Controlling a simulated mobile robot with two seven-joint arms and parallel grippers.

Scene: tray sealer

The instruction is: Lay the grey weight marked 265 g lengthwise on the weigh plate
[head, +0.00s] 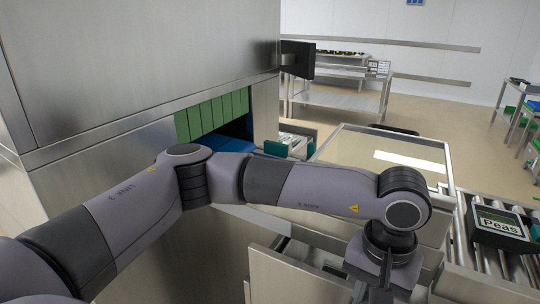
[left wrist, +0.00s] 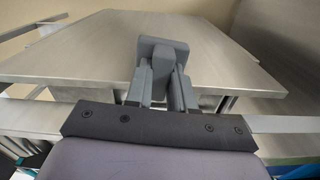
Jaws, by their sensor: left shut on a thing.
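My left gripper (left wrist: 162,80) is shut on a grey block, the grey weight (left wrist: 161,48), in the left wrist view. The weight sticks out beyond the fingertips, and no 265 g marking is legible on it. Behind it is a broad steel surface (left wrist: 85,55); I cannot tell whether the weight touches it. I cannot make out the weigh plate for certain in either view. My right gripper is not in view.
An open steel drawer (head: 300,277) lies below my left forearm. A glossy-topped counter (head: 440,170) stands behind the arm. At the right, a black tray labelled Peas (head: 500,226) sits on a roller conveyor (head: 482,262). The steel sealer housing (head: 150,60) fills the left.

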